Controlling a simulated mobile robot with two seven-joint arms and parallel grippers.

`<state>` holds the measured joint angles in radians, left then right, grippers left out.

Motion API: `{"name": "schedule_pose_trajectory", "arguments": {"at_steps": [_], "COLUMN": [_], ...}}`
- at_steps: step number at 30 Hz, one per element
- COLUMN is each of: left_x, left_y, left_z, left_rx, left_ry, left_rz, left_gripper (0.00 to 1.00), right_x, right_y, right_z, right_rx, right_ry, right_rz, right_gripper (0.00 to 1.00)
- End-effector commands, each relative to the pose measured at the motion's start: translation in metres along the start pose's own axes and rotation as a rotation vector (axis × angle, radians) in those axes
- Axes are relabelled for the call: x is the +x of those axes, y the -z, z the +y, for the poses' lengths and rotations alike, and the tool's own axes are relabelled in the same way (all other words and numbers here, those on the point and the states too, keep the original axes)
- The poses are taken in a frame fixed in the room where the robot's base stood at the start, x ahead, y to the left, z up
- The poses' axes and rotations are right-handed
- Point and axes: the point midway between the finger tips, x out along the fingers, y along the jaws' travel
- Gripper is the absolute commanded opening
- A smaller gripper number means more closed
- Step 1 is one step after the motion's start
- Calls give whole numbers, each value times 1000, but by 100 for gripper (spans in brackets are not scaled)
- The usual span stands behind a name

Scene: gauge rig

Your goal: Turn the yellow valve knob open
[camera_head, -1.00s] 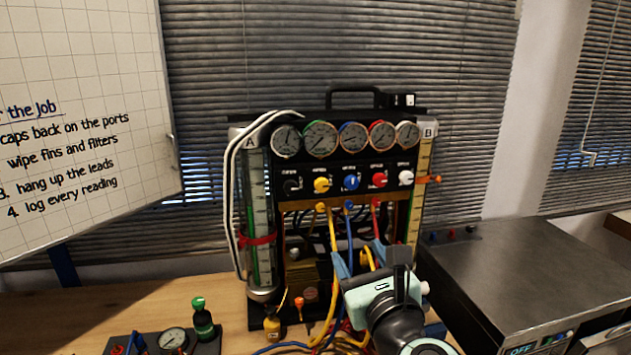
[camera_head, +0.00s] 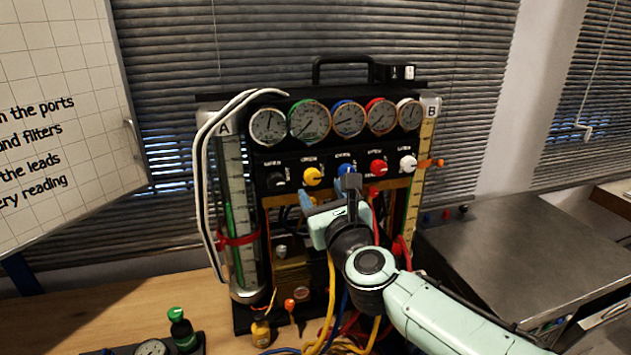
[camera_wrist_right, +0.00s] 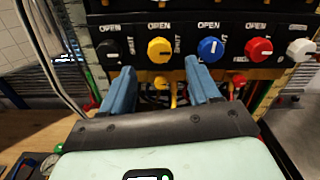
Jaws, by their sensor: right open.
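The yellow valve knob (camera_head: 312,176) sits on the black panel of the gauge rig, between a black knob (camera_head: 276,181) and a blue knob (camera_head: 346,170). The yellow knob also shows in the right wrist view (camera_wrist_right: 159,50), with "OPEN" printed above its left side and "SHUT" at its right. My right gripper (camera_head: 325,196) is in front of the panel, just below the yellow knob. In the right wrist view my right gripper (camera_wrist_right: 157,80) has its two blue fingers spread wide and nothing between them. The fingers are below the knob and apart from it. My left gripper does not show.
A red knob (camera_head: 378,167) and a white knob (camera_head: 408,163) continue the row to the right. Several gauges (camera_head: 309,121) stand above. Yellow, blue and red hoses hang below the panel. A grey metal box (camera_head: 520,245) stands at the right.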

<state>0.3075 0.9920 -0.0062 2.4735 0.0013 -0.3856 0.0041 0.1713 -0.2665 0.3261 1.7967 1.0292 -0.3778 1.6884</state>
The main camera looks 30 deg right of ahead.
Motion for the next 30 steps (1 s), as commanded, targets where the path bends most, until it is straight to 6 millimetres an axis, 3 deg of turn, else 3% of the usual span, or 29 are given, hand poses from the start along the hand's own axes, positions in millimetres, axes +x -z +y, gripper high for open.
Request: {"name": "schedule_pose_trajectory", "arguments": {"at_steps": [3,9,20,26,30], "left_x": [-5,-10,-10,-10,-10], "left_y": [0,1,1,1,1], "left_z": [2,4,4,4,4], "left_rx": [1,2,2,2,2], "left_ry": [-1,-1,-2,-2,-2], "left_rz": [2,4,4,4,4], "left_gripper": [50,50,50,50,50], "right_x": [23,45,50,50,50], "right_y": [-1,-1,0,0,0], "right_z": [0,0,0,0,0], "right_rx": [1,1,1,1,-1], "right_ry": [-1,-1,-1,0,0], "right_rz": [1,0,-1,-1,0], "right_gripper": [61,61,61,5,5]}}
